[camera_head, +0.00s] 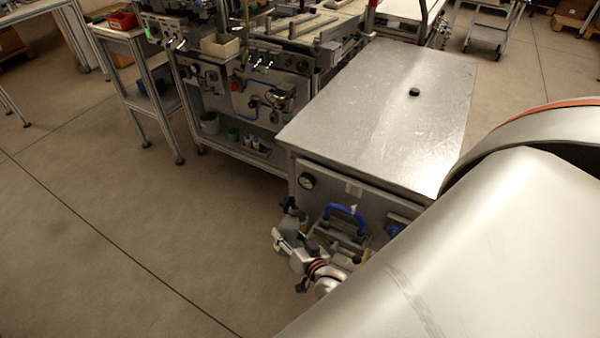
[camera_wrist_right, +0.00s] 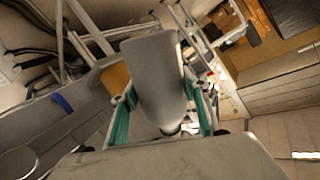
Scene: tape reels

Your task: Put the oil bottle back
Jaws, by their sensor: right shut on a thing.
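The oil bottle (camera_head: 289,224) is a small grey bottle with a dark top, in the head view just left of the steel cabinet's front. My right gripper (camera_head: 282,239) is shut on it and holds it above the floor. In the right wrist view the grey bottle (camera_wrist_right: 157,75) fills the middle, clasped between the teal-padded fingers of the right gripper (camera_wrist_right: 164,118). Part of its surface is hidden by the fingers. My left gripper is in neither view.
The steel cabinet (camera_head: 390,110) has a bare top with a small black knob (camera_head: 414,92). A machine bench (camera_head: 265,85) with a lower shelf stands behind left. The floor (camera_head: 120,240) at left is clear.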

